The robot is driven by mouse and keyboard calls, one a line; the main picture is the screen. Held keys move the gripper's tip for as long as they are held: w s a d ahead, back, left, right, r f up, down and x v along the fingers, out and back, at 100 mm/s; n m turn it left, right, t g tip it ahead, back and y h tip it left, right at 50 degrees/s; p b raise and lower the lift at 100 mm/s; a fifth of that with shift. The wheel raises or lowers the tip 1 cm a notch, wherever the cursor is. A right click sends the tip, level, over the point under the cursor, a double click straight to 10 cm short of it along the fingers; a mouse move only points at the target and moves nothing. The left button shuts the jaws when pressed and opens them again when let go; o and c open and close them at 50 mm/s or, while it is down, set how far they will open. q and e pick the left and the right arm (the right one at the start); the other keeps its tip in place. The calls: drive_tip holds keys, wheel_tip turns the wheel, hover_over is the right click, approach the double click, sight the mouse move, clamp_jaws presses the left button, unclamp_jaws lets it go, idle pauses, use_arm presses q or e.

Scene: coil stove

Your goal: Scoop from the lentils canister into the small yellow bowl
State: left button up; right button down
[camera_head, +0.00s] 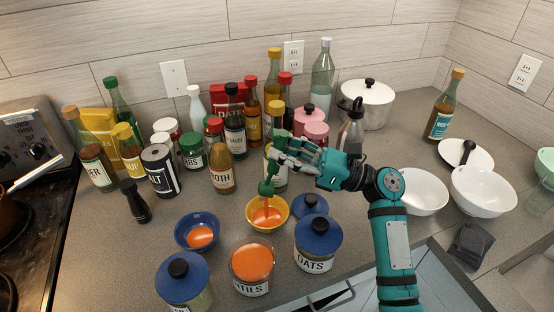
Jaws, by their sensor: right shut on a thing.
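The lentils canister (252,285) stands open at the front, orange lentils showing at its top; its label is partly readable. The small yellow bowl (283,222) is behind it and has orange lentils (266,216) in it. My right gripper (282,155) is shut on a green scoop (266,188). The scoop hangs steeply, its head down over the yellow bowl. Whether the scoop head holds lentils or touches the bowl cannot be told. My left gripper is not in view.
A small blue bowl (186,238) with orange lentils stands left of the yellow bowl. The oats canister (316,250), a blue lid (310,203) and another blue-lidded canister (183,283) stand close by. Bottles and jars crowd the back. White bowls (484,192) are at the right.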

drive_tip(key=shift+d+r+p, duration=0.1)
drive_tip(key=shift+r+p, duration=0.2)
drive_tip(key=shift+p, duration=0.25)
drive_tip(key=a+h+p, duration=0.1)
drive_tip(key=p, duration=0.2)
drive_tip(key=a+g+h+p, duration=0.1)
drive_tip(key=p, duration=0.2)
drive_tip(key=shift+a+r+n+p, duration=0.25)
drive_tip(key=shift+r+n+p, duration=0.05)
drive_tip(key=shift+r+n, duration=0.1)
drive_tip(key=a+f+n+h+p, duration=0.1)
drive_tip(key=a+f+h+p, duration=0.3)
drive_tip(key=h, duration=0.4)
drive_tip(key=a+f+n+g+h+p, duration=0.1)
drive_tip(key=a+f+n+h+p, duration=0.1)
drive_tip(key=a+h+p, duration=0.5)
drive_tip(key=shift+s+a+f+h+p, duration=0.3)
drive_tip(key=shift+f+h+p, duration=0.3)
drive_tip(key=shift+f, duration=0.3)
idle(0.5)
drive_tip(key=shift+a, duration=0.1)
